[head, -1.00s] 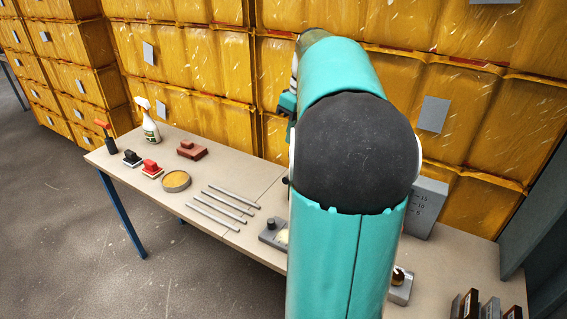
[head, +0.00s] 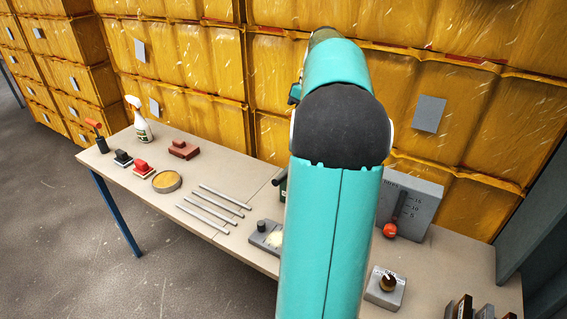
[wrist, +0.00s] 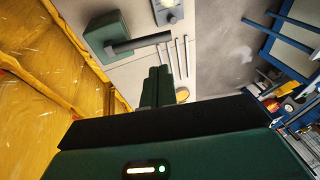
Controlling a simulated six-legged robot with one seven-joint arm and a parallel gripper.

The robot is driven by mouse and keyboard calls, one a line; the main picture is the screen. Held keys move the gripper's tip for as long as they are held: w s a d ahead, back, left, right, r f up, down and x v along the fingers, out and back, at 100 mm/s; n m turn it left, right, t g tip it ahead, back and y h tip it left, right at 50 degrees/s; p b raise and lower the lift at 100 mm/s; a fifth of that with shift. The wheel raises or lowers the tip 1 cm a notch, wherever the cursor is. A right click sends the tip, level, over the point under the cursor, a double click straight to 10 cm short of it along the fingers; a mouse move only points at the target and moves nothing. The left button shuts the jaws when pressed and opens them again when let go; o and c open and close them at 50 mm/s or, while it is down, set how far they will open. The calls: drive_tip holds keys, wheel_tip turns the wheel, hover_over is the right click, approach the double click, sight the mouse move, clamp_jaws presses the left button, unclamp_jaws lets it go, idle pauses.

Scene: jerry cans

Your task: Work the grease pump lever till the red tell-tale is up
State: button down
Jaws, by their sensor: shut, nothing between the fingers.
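In the wrist view, a dark green block (wrist: 106,36) with a thick dark bar (wrist: 140,46) stands on the bench top; it looks like the grease pump and its lever. My gripper (wrist: 158,74) is shut and empty, its fingertips just below the bar in the picture; I cannot tell whether they touch it. In the head view, only a dark end and a green edge of the block (head: 282,187) show beside my arm, which hides the rest and my fingers. I cannot make out a red tell-tale on it.
On the bench (head: 232,238) lie several grey rods (head: 213,202), a round tin (head: 167,182) and a grey switch box (head: 265,236). A grey scale panel with a red knob (head: 390,230) and a dial box (head: 386,288) stand right. Yellow crates (head: 190,50) wall the back.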

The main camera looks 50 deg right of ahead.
sight(280, 176)
drive_tip(key=x, duration=1.4)
drive_tip(key=shift+w+a, duration=0.1)
